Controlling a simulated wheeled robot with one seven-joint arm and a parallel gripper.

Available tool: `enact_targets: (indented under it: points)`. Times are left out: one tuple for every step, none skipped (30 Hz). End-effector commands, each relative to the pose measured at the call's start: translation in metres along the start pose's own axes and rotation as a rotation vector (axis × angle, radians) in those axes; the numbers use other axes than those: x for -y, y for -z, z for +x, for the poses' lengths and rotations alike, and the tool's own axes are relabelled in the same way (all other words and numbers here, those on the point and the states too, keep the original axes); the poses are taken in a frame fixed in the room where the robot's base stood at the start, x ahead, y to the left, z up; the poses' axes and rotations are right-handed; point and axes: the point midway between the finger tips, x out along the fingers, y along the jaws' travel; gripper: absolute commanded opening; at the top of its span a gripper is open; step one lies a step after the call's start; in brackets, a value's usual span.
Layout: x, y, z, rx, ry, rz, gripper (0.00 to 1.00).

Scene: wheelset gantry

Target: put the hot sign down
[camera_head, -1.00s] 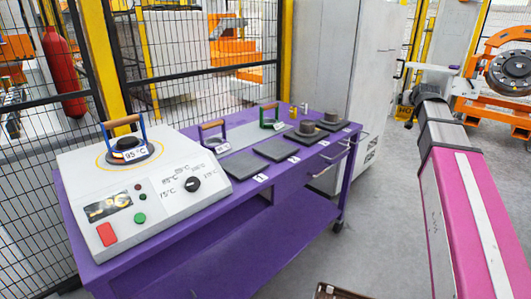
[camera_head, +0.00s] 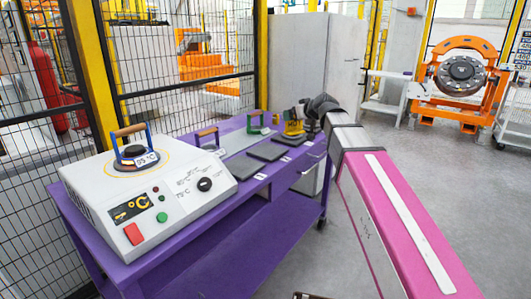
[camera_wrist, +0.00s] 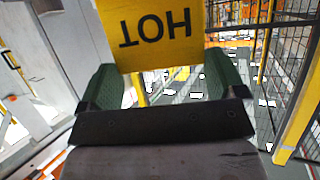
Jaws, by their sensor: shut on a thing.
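The hot sign is a yellow plate with black letters (camera_wrist: 158,38), upside down in the wrist view. My gripper (camera_wrist: 163,78) is shut on it, with a green-padded finger on each side. In the head view the sign (camera_head: 293,127) is small, at the far right end of the purple bench (camera_head: 225,213), beside my gripper (camera_head: 304,116). I cannot tell whether its lower edge touches the bench. My arm and gripper hide part of the bench's far end.
A white heater (camera_head: 145,190) with a handled part on top fills the bench's near left end. A grey cabinet (camera_head: 315,65) stands behind. The floor at right is clear.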

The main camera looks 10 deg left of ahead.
Motion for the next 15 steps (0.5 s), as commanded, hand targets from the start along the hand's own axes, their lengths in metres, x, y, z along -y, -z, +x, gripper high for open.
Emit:
enact_targets:
  points:
    - [0.025,0.004,0.007,-0.002,0.054,-0.023,0.54]
    - [0.038,0.006,0.01,-0.004,0.084,-0.036,0.54]
    - [0.055,0.008,0.014,-0.005,0.124,-0.055,0.54]
    - [0.067,0.009,0.016,-0.008,0.152,-0.068,0.54]
    - [0.079,0.011,0.018,-0.01,0.18,-0.08,0.54]
    - [0.094,0.013,0.02,-0.013,0.214,-0.096,0.54]
    - [0.104,0.014,0.021,-0.015,0.237,-0.107,0.54]
    - [0.114,0.015,0.022,-0.018,0.26,-0.117,0.54]
    - [0.124,0.017,0.023,-0.02,0.286,-0.129,0.54]
    - [0.132,0.018,0.024,-0.023,0.303,-0.138,0.54]
    - [0.139,0.018,0.024,-0.026,0.319,-0.145,0.54]
    - [0.146,0.019,0.025,-0.027,0.336,-0.153,0.54]
    - [0.15,0.019,0.025,-0.029,0.347,-0.158,0.54]
    - [0.153,0.02,0.025,-0.031,0.355,-0.162,0.54]
    - [0.156,0.02,0.026,-0.032,0.364,-0.165,0.54]
